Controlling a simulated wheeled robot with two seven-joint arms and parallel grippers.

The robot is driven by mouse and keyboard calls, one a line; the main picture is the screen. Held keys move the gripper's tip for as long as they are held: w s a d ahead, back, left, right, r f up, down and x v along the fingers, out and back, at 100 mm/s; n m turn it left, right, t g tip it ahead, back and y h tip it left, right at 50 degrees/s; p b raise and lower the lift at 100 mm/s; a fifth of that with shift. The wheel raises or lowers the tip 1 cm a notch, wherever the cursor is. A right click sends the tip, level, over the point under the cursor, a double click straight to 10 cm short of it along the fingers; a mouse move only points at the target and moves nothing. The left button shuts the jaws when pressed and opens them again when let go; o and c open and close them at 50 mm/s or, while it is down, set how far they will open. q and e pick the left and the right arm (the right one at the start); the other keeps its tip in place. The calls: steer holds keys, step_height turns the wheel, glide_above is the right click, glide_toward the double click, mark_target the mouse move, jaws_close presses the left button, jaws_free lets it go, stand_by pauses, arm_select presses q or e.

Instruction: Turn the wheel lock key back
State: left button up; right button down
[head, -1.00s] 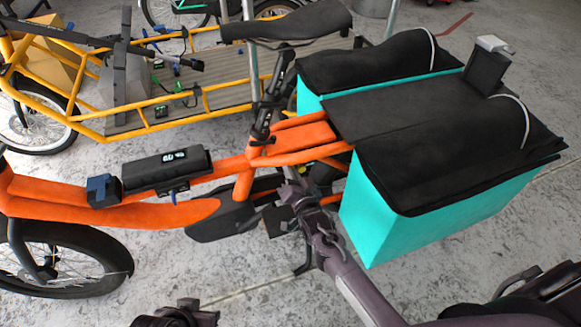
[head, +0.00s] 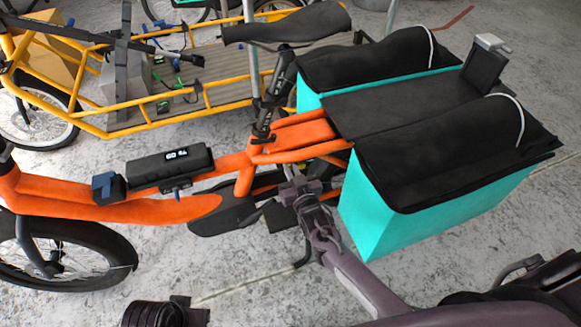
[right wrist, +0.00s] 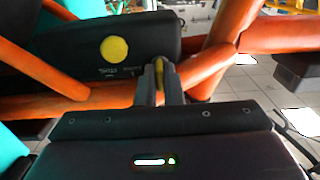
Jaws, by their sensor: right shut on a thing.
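An orange cargo bike (head: 120,207) stands across the head view. My right gripper (head: 287,172) reaches in under its frame, beside the front teal pannier. In the right wrist view my right gripper (right wrist: 160,84) is shut on a narrow yellow key (right wrist: 159,71), held between its two grey fingers. The key is at the right end of a black housing (right wrist: 140,47) with a round yellow disc on its face. Most of the key is hidden by the fingers. In the head view the key cannot be made out. My left gripper's fingers are not seen.
Teal panniers with black lids, the front one (head: 395,218) nearest my right arm, sit over the rear. A black battery pack (head: 170,168) lies on the orange frame. A yellow cargo bike (head: 105,128) stands behind. The grey floor (head: 235,265) in front is clear.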

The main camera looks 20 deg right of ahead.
stand_by(0.4)
steer(key=c, duration=1.6)
jaws_free()
steer(key=shift+o, duration=0.2)
steer(key=shift+s, duration=0.1)
